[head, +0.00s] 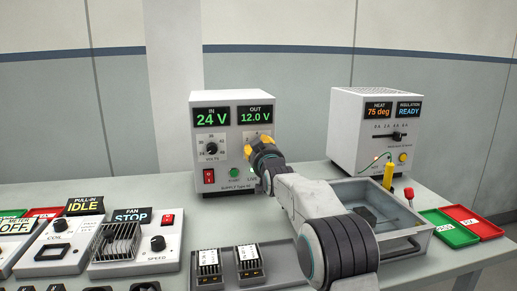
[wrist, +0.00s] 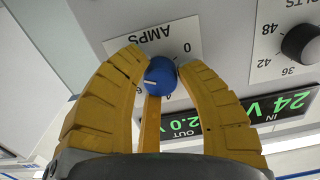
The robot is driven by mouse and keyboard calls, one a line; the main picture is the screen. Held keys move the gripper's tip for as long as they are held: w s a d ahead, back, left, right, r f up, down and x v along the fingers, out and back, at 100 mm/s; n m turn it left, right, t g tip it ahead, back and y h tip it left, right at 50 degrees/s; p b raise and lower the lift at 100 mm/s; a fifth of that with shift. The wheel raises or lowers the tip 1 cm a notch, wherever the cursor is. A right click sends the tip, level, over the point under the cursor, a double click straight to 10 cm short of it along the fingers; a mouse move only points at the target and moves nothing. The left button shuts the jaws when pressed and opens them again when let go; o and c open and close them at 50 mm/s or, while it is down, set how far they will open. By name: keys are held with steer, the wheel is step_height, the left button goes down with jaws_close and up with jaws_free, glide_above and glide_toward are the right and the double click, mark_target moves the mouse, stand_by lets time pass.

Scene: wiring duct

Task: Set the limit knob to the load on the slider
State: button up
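The blue AMPS knob (wrist: 160,75) is on the power supply's front panel in the wrist view. Its white mark points to the lower left of that picture; the nearby scale figures are partly covered. My gripper (wrist: 160,64) has its yellow fingers on both sides of the knob, seemingly touching it. In the head view my gripper (head: 252,149) is at the right of the supply (head: 219,166) and hides the knob. The black slider (head: 397,137) is on the white tester at right, right of the middle of its track. Its scale is too small to read surely.
The supply displays read 24 V (head: 211,117) in and 12.0 V (head: 255,114) out. Red and green trays (head: 450,232) are at right. Coil and fan units stand at left.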

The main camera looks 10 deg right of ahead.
jaws_close()
steer(key=n+b, duration=0.1)
steer(key=n, duration=1)
steer(key=n+b, duration=0.1)
steer(key=n, duration=1.1)
steer(key=shift+d+r+n, duration=0.1)
steer(key=shift+r+n, duration=0.1)
steer(key=shift+n, duration=0.1)
stand_by(0.5)
steer(key=o, duration=0.6)
jaws_free()
steer(key=shift+b, duration=0.3)
steer(key=shift+c, duration=0.2)
